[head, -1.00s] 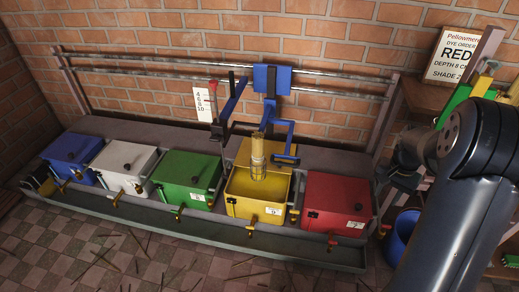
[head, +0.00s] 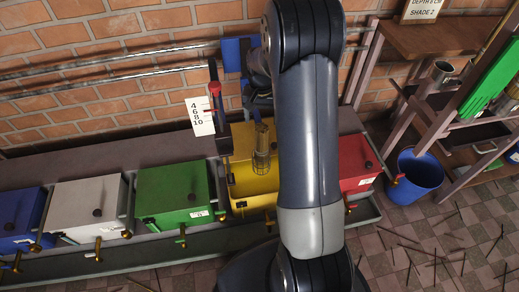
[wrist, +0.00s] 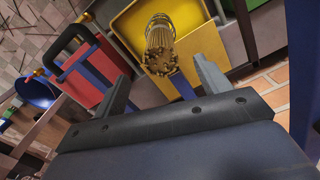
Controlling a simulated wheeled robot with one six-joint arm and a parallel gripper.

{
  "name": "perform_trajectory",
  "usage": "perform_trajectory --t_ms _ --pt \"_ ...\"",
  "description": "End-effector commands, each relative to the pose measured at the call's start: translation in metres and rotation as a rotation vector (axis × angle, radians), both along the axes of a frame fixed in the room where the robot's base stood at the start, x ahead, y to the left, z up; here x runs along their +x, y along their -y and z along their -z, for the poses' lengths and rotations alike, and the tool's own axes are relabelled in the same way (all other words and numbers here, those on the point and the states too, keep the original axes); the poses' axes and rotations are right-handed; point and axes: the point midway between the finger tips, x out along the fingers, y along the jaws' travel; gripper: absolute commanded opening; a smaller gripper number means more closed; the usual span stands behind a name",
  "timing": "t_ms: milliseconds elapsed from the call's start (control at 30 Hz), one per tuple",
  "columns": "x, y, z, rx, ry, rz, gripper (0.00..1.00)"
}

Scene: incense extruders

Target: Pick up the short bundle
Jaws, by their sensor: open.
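A bundle of thin tan sticks (head: 262,140) stands upright in a wire cage (head: 262,163) at the open yellow box (head: 250,185). In the wrist view the bundle (wrist: 160,42) shows its stick ends, just beyond the space between my fingers. My gripper (wrist: 165,88) is open and empty, its two fingers apart, with the bundle not between them. In the head view my arm hides most of the gripper and the right part of the yellow box. I cannot tell whether this is the short bundle; no other bundle is clear.
Green (head: 172,193), white (head: 90,205), blue (head: 20,215) and red (head: 357,160) boxes stand in the row. A blue post and red-topped lever (head: 215,90) stand close left of the bundle. A blue bucket (head: 418,175) and shelf are at right. Loose sticks litter the floor.

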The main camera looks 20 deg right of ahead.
Motion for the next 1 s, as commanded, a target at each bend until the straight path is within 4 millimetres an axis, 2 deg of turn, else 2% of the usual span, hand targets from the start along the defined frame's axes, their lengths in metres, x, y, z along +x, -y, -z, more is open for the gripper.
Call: perform_trajectory --t_ms 33,100,433,700,967,1000 --pt "-0.001 0.000 0.013 0.001 -0.004 0.000 0.72" --pt "-0.001 0.000 0.023 0.001 -0.004 0.000 0.72" --pt "0.001 0.001 0.048 0.000 -0.002 0.000 0.72" --pt "0.005 0.004 0.087 0.000 -0.002 0.000 0.72" --pt "0.005 0.004 0.090 0.000 0.000 0.000 0.72" --pt "0.005 0.004 0.090 0.000 -0.001 0.000 0.69"
